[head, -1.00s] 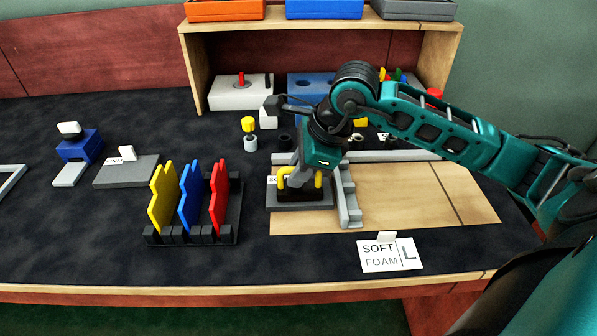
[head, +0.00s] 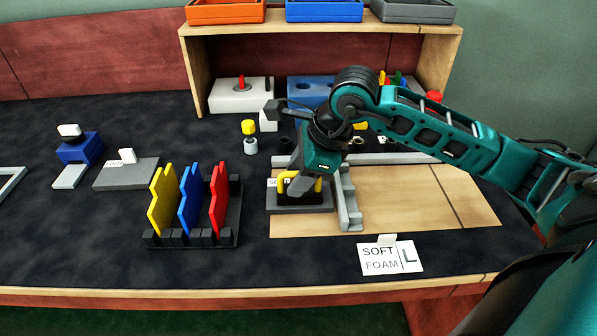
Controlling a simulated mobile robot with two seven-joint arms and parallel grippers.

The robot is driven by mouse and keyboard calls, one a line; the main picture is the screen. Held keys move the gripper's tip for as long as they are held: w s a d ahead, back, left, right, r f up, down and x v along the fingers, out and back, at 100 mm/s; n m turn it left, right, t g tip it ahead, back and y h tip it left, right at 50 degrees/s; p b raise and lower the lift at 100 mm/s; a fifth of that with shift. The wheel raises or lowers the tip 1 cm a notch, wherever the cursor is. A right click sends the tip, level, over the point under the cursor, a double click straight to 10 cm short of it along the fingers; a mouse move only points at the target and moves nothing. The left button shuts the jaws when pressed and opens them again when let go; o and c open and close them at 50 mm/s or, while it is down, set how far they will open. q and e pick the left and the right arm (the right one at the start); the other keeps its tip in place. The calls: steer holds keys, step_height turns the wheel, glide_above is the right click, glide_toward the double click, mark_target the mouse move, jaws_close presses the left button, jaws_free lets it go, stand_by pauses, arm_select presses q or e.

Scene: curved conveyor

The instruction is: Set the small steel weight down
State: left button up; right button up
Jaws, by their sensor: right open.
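My right gripper (head: 300,184) points down at a black block with a yellow handle (head: 287,181) and is open. Its fingers overlap the handle in this view, so I cannot tell whether they touch it. The block stands on a dark grey plate (head: 285,209) beside a light grey stepped rail (head: 349,208). No thing is plainly a small steel weight. My left gripper is out of view.
A black rack (head: 192,237) with yellow, blue and red upright plates stands left of the gripper. A wooden shelf (head: 195,70) rises behind. The wooden board (head: 415,205) right of the rail is mostly bare.

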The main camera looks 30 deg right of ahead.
steer(key=p+v, duration=0.1)
steer(key=v, duration=1.1)
steer(key=shift+s, duration=0.1)
